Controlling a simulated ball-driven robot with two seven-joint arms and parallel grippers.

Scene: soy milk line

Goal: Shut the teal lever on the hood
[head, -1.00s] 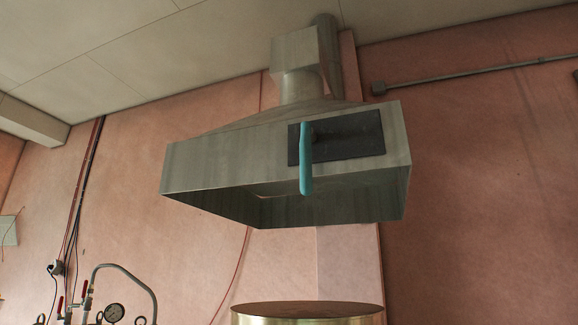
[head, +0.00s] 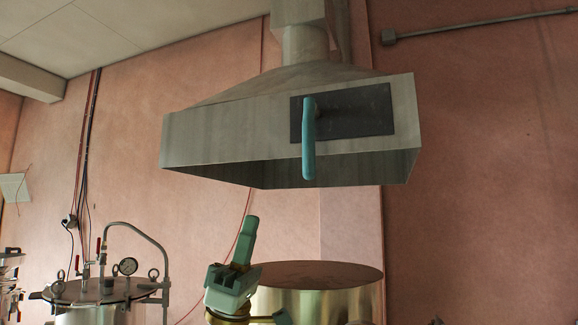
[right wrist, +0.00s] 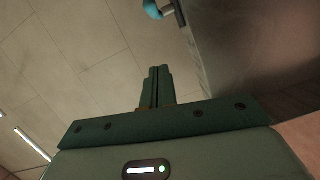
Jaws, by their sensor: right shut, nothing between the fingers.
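The teal lever (head: 308,148) hangs straight down from a pivot on a dark plate (head: 365,112) on the front of the metal hood (head: 230,130). Its lower end reaches below the plate, near the hood's lower edge. My right gripper (head: 251,220) is below the hood and left of the lever, fingers pointing up, shut and empty. It is apart from the lever. In the right wrist view the shut fingers (right wrist: 160,72) point up, and a rounded part of the teal lever (right wrist: 154,9) shows at the top edge. My left gripper is not in view.
A brassy round vessel (head: 320,295) stands below the hood, behind my right gripper. A lidded pressure vessel (head: 100,290) with a gauge (head: 127,266) and bent pipe is at the lower left. A conduit (head: 480,27) runs along the pink wall. The space in front of the hood looks clear.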

